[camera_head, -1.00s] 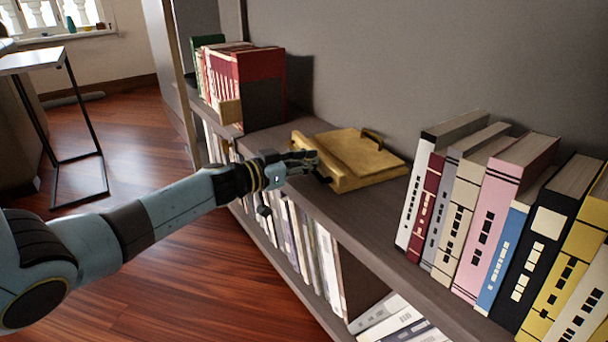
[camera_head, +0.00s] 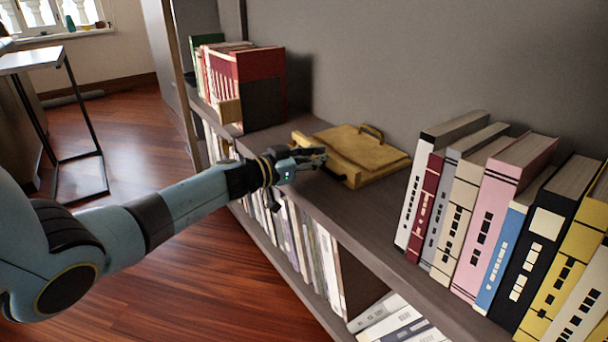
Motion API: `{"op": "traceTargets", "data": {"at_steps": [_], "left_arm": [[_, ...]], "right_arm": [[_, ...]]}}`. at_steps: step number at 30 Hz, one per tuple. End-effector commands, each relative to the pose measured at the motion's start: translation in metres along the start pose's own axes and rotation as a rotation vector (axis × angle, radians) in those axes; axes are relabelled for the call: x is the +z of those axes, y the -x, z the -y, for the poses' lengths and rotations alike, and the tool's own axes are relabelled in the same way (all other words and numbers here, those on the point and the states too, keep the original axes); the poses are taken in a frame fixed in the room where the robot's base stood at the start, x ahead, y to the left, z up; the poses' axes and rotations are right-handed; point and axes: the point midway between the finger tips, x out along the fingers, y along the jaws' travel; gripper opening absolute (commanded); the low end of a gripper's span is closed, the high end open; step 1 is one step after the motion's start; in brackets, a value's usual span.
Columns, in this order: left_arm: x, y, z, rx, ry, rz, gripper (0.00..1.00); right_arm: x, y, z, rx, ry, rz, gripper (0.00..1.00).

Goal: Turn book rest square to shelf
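The book rest (camera_head: 368,153) is a flat yellow wooden piece with a raised front ledge and a dark handle-like part at its back. It lies on the shelf top (camera_head: 330,206), skewed to the shelf's front edge. My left gripper (camera_head: 322,157) reaches in from the left at the rest's near-left side, with its fingertips close together over or against the front ledge. I cannot tell whether they touch it or are fully shut. A small dark part sticks out just below the fingertips. My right gripper is out of view.
Upright books (camera_head: 490,215) stand on the shelf to the right. Red books (camera_head: 262,85) stand at the far left end. The grey back wall (camera_head: 400,60) is close behind the rest. Bare shelf lies on both sides of the rest. More books fill the lower shelf (camera_head: 310,245).

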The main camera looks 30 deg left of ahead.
Motion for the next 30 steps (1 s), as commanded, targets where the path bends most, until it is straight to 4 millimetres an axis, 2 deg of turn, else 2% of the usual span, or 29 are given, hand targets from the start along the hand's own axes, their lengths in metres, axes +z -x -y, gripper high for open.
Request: {"op": "traceTargets", "data": {"at_steps": [13, 26, 30], "left_arm": [[0.002, 0.035, 0.000, 0.002, -0.002, 0.001, 0.00], [0.005, 0.041, 0.000, 0.001, -0.001, 0.002, 0.00], [0.006, 0.053, 0.001, 0.001, -0.002, 0.003, 0.00]], "right_arm": [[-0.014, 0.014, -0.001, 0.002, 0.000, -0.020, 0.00], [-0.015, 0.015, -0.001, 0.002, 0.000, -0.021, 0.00], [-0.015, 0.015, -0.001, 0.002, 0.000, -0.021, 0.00]]}}
